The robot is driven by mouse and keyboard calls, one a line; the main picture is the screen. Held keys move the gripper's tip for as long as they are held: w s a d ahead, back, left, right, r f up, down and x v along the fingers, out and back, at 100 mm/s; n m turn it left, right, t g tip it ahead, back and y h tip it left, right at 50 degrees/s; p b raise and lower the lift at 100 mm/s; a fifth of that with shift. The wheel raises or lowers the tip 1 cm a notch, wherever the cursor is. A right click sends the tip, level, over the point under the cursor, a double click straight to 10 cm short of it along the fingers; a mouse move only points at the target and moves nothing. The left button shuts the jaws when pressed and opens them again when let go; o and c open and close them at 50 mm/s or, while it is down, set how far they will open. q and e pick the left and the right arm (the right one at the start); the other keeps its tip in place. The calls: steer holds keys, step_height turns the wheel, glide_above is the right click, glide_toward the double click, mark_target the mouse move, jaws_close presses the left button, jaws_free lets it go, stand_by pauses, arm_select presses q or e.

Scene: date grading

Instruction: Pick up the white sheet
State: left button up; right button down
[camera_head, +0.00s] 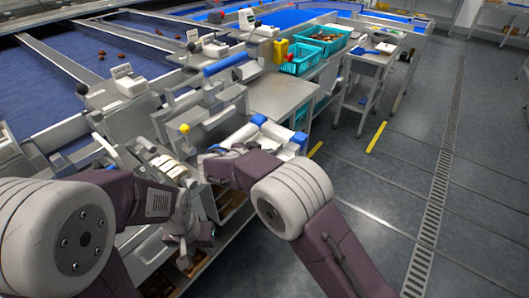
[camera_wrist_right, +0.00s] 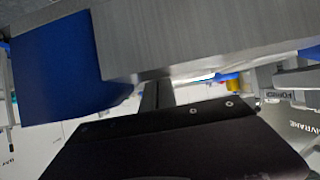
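A small white flat piece, which looks like the white sheet (camera_head: 385,47), lies on the small metal side table (camera_head: 370,57) at the upper right of the head view. It is too small to make out in detail. Both my grippers are far from it, low and to the left. My left gripper (camera_head: 186,245) hangs beside the grading machine, and its fingers are not clear. My right gripper (camera_head: 214,152) is by the machine's front, near a white and blue frame (camera_head: 270,136). In the right wrist view its dark body (camera_wrist_right: 180,145) shows, but its fingertips are hidden. No sheet is seen in either gripper.
A metal edge (camera_wrist_right: 200,42) and a blue block (camera_wrist_right: 60,65) are close to my right wrist camera. Teal crates (camera_head: 300,62), one with dates, stand beyond a metal table (camera_head: 283,97). The blue belt (camera_head: 45,85) runs at left. Open grey floor (camera_head: 400,180) is at right.

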step_height(320, 180, up, 28)
steer(key=p, duration=0.6)
steer(key=shift+p, duration=0.4)
